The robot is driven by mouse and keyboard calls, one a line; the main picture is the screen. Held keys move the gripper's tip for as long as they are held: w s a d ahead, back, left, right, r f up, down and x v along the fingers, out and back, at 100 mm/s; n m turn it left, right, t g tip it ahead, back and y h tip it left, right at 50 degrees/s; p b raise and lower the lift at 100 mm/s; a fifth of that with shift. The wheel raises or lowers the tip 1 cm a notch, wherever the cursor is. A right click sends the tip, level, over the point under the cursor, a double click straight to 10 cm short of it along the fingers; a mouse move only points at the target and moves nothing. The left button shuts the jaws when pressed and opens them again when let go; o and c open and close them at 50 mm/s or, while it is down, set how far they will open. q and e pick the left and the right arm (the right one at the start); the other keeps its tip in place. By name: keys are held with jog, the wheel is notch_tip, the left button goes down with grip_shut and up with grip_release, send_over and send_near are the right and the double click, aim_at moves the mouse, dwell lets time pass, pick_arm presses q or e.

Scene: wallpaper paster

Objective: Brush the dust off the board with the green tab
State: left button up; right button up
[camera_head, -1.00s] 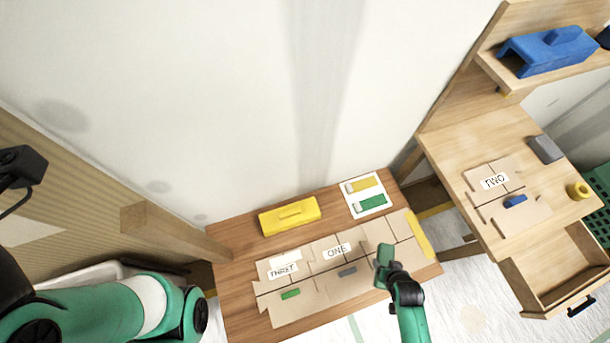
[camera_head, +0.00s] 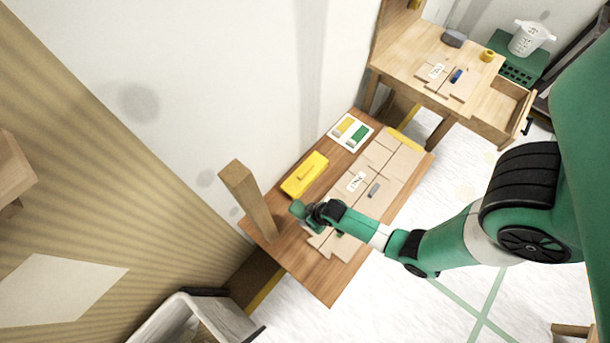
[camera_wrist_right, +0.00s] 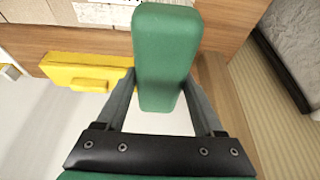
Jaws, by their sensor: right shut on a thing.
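My right gripper (camera_head: 310,212) is shut on a green block (camera_wrist_right: 165,55), which fills the space between its fingers in the right wrist view. In the head view the block (camera_head: 297,209) is over the near left part of the brown table, left of the boards. The board with the green tab (camera_head: 325,243) lies at the table's near end. My right gripper and forearm cover much of it, including its label. Its green tab (camera_head: 340,234) just shows beside the arm. Dust on it cannot be made out. My left gripper is not in view.
A grey-tabbed board (camera_head: 384,174) adjoins it. A yellow box (camera_head: 304,175) and a white tray (camera_head: 340,130) with yellow and green pieces stand along the wall. A wooden post (camera_head: 248,200) rises near the block. A second table (camera_head: 415,55) holds a blue-tabbed board.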

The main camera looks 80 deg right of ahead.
jog(key=shift+s+d, duration=0.3)
jog(key=shift+d, duration=0.3)
jog(key=shift+a+r, duration=0.1)
notch_tip(320, 180, down, 7)
jog(key=b, duration=0.5)
jog(key=shift+r, duration=0.1)
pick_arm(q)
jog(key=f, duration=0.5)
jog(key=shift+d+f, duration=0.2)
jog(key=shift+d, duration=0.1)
pick_arm(e)
jog(key=shift+r, duration=0.1)
